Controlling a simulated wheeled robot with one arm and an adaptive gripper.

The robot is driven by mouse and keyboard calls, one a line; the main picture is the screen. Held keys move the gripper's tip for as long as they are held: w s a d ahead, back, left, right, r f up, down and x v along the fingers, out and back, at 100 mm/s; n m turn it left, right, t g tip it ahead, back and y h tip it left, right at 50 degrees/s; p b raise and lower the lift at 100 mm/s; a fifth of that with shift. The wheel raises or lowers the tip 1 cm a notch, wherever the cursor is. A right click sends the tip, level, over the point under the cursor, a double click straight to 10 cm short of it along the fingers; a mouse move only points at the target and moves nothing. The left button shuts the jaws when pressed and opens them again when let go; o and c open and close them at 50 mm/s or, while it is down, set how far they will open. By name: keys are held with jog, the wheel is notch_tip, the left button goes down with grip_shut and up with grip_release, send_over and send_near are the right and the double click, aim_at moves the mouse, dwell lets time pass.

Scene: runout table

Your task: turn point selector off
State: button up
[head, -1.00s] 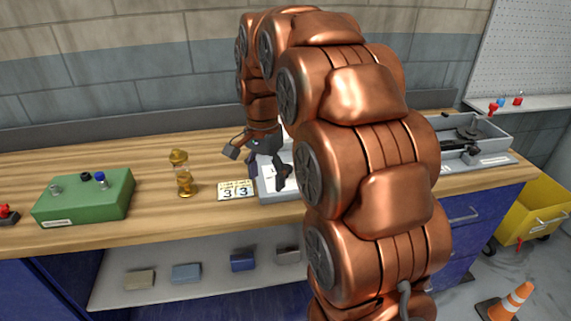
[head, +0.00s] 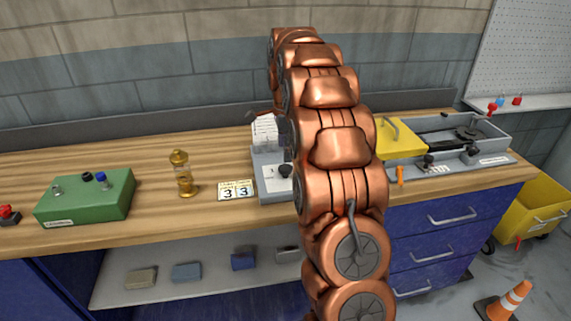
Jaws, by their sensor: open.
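No readable label marks the point selector. A grey unit (head: 272,192) in the middle of the table has a white face and a black knob (head: 286,171), partly covered by my arm. I cannot tell which way this knob points. White cards (head: 265,133) stand at its back. My gripper (head: 266,116) is mostly hidden behind my copper arm; only a thin dark part shows above the cards. It is open and shows nothing held.
A green box (head: 85,198) with knobs, a brass hourglass-shaped piece (head: 183,175) and a number card (head: 236,190) stand left. On the right are a yellow lid (head: 395,140), an orange item (head: 400,176) and a grey tray (head: 490,145) with black parts.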

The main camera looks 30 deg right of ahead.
aim_at(285, 167)
jog(key=shift+f+p, duration=0.75)
jog(key=shift+f, duration=2.25)
jog(key=shift+c, duration=0.4)
jog(key=c, duration=1.1)
jog(key=shift+o, duration=0.2)
